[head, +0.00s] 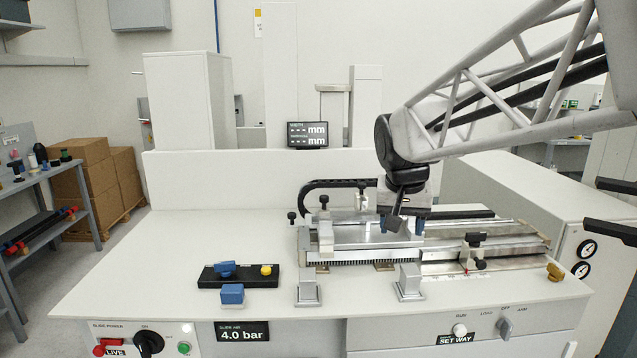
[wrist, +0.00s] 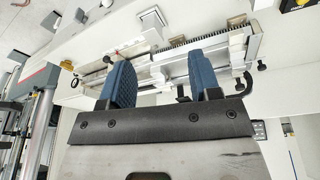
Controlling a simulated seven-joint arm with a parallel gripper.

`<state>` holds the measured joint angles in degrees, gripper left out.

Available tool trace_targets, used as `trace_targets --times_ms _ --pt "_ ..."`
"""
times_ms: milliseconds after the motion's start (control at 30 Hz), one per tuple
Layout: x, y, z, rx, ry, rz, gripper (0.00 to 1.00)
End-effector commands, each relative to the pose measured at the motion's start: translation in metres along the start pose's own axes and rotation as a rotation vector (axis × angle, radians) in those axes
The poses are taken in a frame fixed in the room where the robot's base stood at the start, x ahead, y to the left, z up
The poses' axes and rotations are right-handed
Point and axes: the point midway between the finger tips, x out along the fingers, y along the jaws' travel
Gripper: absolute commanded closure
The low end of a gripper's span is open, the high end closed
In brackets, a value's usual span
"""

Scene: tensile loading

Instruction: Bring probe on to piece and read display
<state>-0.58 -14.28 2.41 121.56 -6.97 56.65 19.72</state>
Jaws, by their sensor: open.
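The slide unit (head: 360,240) lies on the right half of the bench. It also shows beyond my fingers in the wrist view (wrist: 185,68). My gripper (head: 402,224) points down over the slide unit's right-middle part. In the wrist view my gripper (wrist: 160,68) has its blue fingers wide apart, with nothing held between them. I cannot tell for certain which part is the probe or the piece; my gripper hides some of the unit.
A black holder (head: 238,281) with blue and yellow parts sits left of the unit, a blue block (head: 232,294) in front of it. A clamp with black knobs (head: 475,252) stands on the right rail.

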Motion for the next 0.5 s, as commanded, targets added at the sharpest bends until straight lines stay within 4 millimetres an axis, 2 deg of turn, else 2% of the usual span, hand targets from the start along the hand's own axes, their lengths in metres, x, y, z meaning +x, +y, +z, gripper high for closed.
trace_targets --times_ms 100,500 --pt "0.001 -0.009 -0.033 0.029 0.004 0.010 0.43" --pt "0.009 -0.037 -0.135 0.134 0.022 0.043 0.43"
